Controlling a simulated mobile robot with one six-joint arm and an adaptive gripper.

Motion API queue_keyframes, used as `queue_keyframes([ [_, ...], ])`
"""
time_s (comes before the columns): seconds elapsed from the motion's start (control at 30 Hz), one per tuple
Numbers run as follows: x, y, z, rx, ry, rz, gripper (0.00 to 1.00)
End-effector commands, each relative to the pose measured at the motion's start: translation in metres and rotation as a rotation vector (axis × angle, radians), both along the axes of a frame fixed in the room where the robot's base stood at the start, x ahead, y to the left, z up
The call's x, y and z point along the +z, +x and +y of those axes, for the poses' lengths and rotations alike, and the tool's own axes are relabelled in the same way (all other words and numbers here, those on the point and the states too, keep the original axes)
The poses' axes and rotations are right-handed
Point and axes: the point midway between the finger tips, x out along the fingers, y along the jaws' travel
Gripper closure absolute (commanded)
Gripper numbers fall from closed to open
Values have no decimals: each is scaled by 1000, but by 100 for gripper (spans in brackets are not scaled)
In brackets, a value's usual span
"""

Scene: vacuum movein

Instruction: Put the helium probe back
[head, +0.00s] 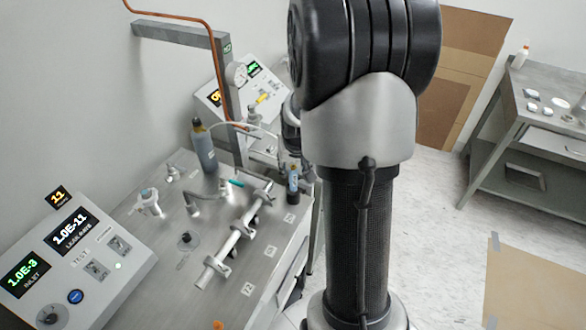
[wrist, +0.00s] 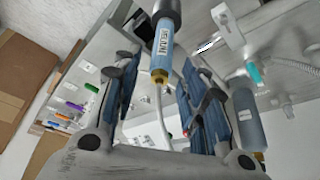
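The helium probe (wrist: 163,52) is a slim cylinder with a blue HELIUM label and a yellowish end where a pale hose joins. In the head view the probe (head: 293,180) stands upright at the bench's far right edge, its lower end in a dark round holder (head: 293,197). The holder (wrist: 166,10) also shows at the top of the wrist view. My gripper (wrist: 157,75) is open, with its blue-grey fingers on either side of the probe and visible gaps between. In the head view my gripper is mostly hidden behind my arm.
A grey-blue bottle (head: 203,148) stands on the bench, left of the probe, and shows in the wrist view (wrist: 246,118). A clamped metal pipe (head: 235,235), valves and a display panel (head: 70,255) occupy the bench. A second table (head: 535,110) stands at right.

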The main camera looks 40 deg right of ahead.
Motion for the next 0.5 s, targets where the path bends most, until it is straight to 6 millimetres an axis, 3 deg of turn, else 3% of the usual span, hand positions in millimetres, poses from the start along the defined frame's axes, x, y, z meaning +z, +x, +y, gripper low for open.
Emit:
queue_keyframes([
  [0.1,27,-8,5,0,-2,-2,61],
  [0.4,59,-20,15,4,-1,0,61],
  [0.5,75,-21,32,34,-3,-4,61],
])
